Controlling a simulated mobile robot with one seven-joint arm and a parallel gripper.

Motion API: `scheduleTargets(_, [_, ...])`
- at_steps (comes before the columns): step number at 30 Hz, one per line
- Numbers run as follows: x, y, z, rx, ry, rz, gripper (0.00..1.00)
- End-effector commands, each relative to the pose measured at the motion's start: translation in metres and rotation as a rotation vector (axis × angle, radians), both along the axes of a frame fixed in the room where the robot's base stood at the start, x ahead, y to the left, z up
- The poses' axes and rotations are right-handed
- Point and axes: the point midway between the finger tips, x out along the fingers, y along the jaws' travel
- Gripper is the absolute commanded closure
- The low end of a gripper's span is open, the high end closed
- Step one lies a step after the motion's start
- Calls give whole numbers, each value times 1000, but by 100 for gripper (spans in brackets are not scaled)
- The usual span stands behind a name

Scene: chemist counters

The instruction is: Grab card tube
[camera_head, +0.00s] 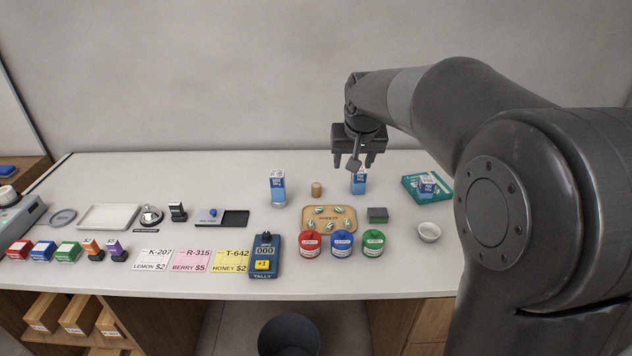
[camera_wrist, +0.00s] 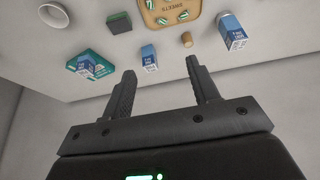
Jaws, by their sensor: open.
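The card tube (camera_head: 316,189) looks to be the small brown cylinder standing at the back of the counter, between two blue-and-white items. It also shows in the wrist view (camera_wrist: 187,39), past the fingertips and near the finger on the right. My gripper (camera_head: 354,162) is open and empty, held above the back of the counter, to the right of the tube in the head view. In the wrist view its two fingers (camera_wrist: 160,70) are spread apart with nothing between them.
A blue-and-white item (camera_head: 278,188) stands left of the tube; another (camera_head: 359,183) stands to its right, partly behind my gripper. A wooden sweets tray (camera_head: 309,225) lies in front.

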Motion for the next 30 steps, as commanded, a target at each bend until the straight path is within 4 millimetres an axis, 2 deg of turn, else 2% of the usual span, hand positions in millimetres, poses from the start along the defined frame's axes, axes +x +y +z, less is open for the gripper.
scheduleTargets(1, [19,7,-10,-2,8,4,45])
scheduleTargets(6, [74,27,-41,-5,18,12,45])
scheduleTargets(12, [132,53,-88,-10,29,20,45])
scheduleTargets(15, [154,64,-111,-13,33,26,45])
scheduleTargets(21, [179,78,-140,-15,35,29,45])
scheduleTargets(26, [185,81,-151,-16,37,31,45])
scheduleTargets(30, [192,81,-168,-17,39,30,45])
